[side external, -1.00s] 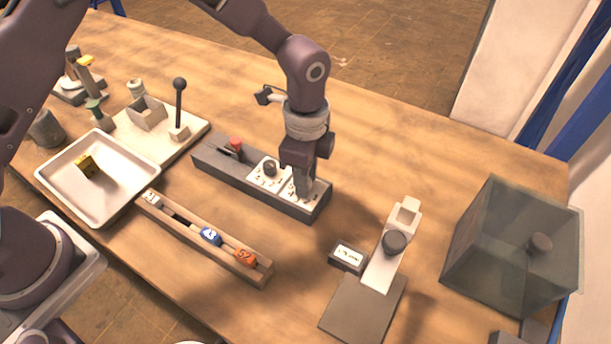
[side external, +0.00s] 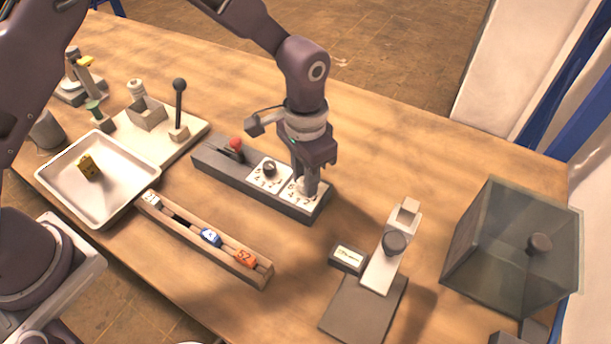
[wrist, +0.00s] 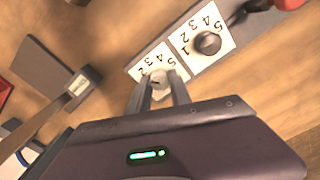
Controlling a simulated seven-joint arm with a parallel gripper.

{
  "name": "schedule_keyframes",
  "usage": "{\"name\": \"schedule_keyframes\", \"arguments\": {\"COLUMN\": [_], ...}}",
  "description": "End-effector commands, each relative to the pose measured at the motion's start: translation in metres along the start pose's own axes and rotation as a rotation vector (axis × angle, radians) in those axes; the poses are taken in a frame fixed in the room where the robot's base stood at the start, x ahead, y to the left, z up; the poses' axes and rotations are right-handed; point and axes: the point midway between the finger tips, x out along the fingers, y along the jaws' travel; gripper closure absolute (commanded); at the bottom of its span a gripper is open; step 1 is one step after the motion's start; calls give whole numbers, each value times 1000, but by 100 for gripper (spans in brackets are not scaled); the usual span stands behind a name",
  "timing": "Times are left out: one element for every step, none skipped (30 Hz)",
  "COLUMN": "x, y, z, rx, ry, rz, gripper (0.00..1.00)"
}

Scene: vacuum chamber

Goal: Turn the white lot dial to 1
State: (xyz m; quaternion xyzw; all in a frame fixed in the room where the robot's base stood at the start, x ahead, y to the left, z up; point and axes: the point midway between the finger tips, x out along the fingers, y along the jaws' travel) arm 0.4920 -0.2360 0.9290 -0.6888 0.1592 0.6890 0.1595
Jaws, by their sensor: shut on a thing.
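The dark control panel (side external: 235,172) carries two dials on white number plates. The white lot dial (wrist: 157,82) is at the panel's right end. Its plate (wrist: 150,64) shows the digits 2, 3, 4 and 5 in the wrist view; I cannot see the 1 or tell where the dial points. My gripper (side external: 309,190) points down over this plate, its fingers (wrist: 160,88) shut on the white dial from both sides. In the side view the fingers largely hide the dial.
A dark dial (side external: 269,168) sits just beside on its own plate, with a red-knobbed lever (side external: 236,144) farther left. A wooden rack (side external: 225,254) with numbered pieces lies in front. A grey stand (side external: 392,245) and a clear box (side external: 512,250) are to the right.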

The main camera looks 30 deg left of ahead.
Motion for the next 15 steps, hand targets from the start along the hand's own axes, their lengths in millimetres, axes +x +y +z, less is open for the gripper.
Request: {"name": "schedule_keyframes", "arguments": {"x": [-1,-1,-1,-1,-1,-1,-1,-1,-1,-1,-1,-1,-1,-1,-1], "y": [0,0,-1,-1,-1,-1,-1,-1,-1,-1,-1,-1,-1,-1,-1], "z": [0,0,0,0,0,0,0,0,0,0,0,0,0,0,0], "rx": [-41,-70,-107,-135,-164,-202,-231,-258,-294,-320,-348,-383,-407,-431,-462], "ry": [2,2,2,2,2,2,2,2,2,2,2,2,2,2,2], "rz": [0,0,0,0,0,0,0,0,0,0,0,0,0,0,0], "gripper": [100,100,100,100,100,100,100,100,100,100,100,100,100,100,100]}}
